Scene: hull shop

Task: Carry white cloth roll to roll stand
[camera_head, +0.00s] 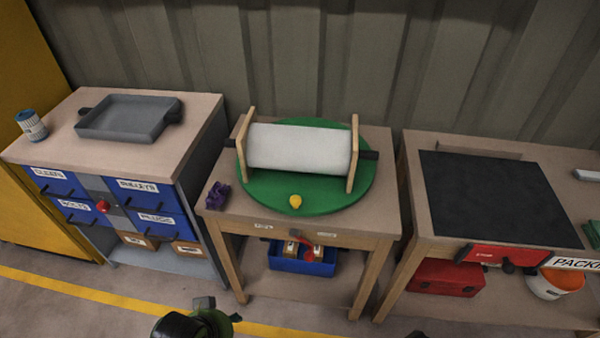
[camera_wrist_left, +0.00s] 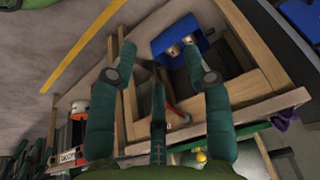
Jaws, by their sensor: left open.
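The white cloth roll (camera_head: 299,147) lies level in the roll stand, between its two wooden uprights (camera_head: 353,155). A dark rod end shows beyond the right upright. The stand is on a round green board (camera_head: 262,192) on the middle table. My left gripper (camera_head: 204,318) is low at the bottom edge of the head view, in front of the table and well apart from the roll. In the left wrist view its fingers (camera_wrist_left: 160,62) are spread with nothing between them. A small dark tip (camera_head: 417,335) at the bottom edge may be my right gripper; its jaws are hidden.
A yellow knob-like thing (camera_head: 295,202) and a purple part (camera_head: 218,195) sit near the middle table's front. A blue bin (camera_head: 302,259) is beneath. A drawer cabinet with a grey tray (camera_head: 128,117) stands left; a bench with a black mat (camera_head: 495,196) stands right.

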